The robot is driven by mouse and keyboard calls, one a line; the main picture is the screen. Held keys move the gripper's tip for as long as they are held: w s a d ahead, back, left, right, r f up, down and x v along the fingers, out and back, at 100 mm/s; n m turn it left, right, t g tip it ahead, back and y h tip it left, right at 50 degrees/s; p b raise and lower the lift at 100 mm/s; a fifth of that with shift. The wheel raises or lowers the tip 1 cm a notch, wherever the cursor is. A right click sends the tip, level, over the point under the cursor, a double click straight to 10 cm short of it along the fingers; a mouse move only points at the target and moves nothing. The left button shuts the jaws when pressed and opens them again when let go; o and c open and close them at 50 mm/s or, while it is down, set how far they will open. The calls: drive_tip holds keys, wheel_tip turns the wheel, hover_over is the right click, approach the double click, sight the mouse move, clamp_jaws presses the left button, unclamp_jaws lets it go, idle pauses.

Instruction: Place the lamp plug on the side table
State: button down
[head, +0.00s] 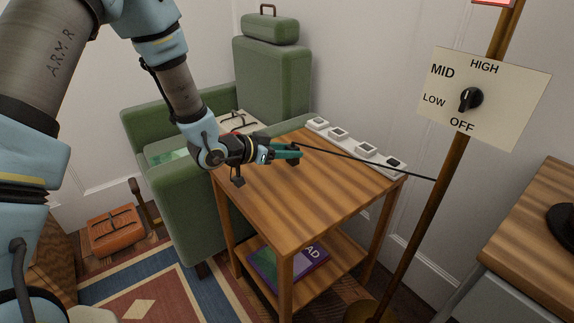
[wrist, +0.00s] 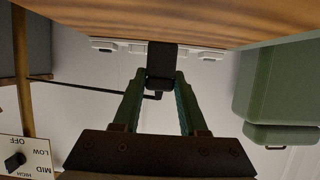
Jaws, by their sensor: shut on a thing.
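My gripper (head: 288,150) is shut on the black lamp plug (head: 293,161), over the back part of the wooden side table (head: 285,195). In the wrist view, the plug (wrist: 161,68) sits between the two green fingertips (wrist: 160,84). The table top (wrist: 120,18) fills the upper edge of that view, close to the plug. I cannot tell whether the plug touches the wood. A black cord (head: 375,166) runs from the plug to the lamp pole (head: 447,165) on the right.
A white power strip (head: 351,146) with several sockets runs along the table's back edge. A green armchair (head: 170,195) stands left of the table. A purple book (head: 290,268) lies on the lower shelf. A dial sign (head: 484,95) hangs on the pole. The front of the table top is clear.

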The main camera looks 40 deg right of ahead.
sight(289, 162)
drive_tip(key=shift+f, duration=1.9)
drive_tip(key=shift+f, duration=0.15)
drive_tip(key=shift+c, duration=2.2)
unclamp_jaws()
drive_tip(key=shift+a+r, duration=0.1)
drive_tip(key=shift+r, duration=0.1)
drive_tip(key=v, duration=1.1)
drive_tip(key=shift+a+r, duration=0.2)
drive_tip(key=shift+a, duration=0.1)
